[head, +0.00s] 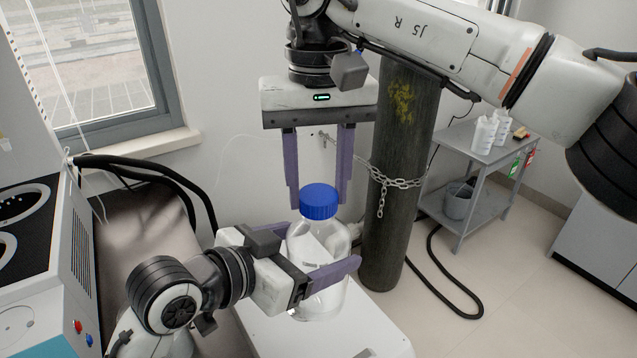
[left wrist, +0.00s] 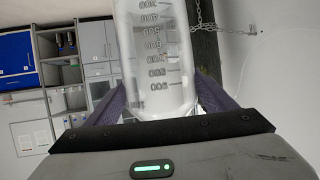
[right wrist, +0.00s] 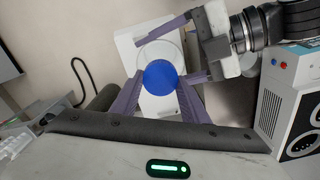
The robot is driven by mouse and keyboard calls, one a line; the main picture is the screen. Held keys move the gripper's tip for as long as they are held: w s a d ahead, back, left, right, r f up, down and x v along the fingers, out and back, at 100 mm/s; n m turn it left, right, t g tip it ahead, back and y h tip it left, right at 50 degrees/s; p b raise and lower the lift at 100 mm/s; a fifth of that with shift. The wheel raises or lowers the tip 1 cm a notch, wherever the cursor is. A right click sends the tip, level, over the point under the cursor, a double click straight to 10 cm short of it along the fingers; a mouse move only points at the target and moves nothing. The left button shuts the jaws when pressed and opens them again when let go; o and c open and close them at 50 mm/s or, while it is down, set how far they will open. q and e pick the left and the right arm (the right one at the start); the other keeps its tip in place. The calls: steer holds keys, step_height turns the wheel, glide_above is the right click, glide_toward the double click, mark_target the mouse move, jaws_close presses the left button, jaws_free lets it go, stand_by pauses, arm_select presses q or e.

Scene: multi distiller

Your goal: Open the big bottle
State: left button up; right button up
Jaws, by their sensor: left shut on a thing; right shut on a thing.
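The big bottle (head: 319,243) is clear, with a blue screw cap (head: 319,201) on its neck, and stands upright above a white surface. My left gripper (head: 324,247) comes in from the left and is shut on the bottle's body, a finger on each side. In the left wrist view the bottle (left wrist: 155,60) shows printed volume marks between the purple fingers. My right gripper (head: 318,196) points straight down from above and is shut on the cap, one finger on each side. The right wrist view shows the cap (right wrist: 160,77) between the fingertips.
A dark gas cylinder (head: 397,180) with a chain (head: 393,183) stands close behind the bottle on the right. A grey trolley (head: 480,180) with white bottles is further back. A machine with red and blue buttons (head: 60,270) is at the left. The white surface (head: 370,335) has free room in front.

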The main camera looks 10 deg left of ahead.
mark_target(318, 192)
arm_select(q)
steer(key=shift+s+d+r, duration=0.1)
steer(key=shift+r, duration=0.05)
arm_select(e)
steer(key=shift+w+r, duration=0.1)
steer(key=shift+r, duration=0.05)
stand_by(0.4)
steer(key=shift+r, duration=1)
step_height(318, 192, up, 4)
steer(key=shift+f, duration=0.2)
arm_select(q)
steer(key=shift+r, duration=0.15)
arm_select(e)
steer(key=shift+r, duration=0.2)
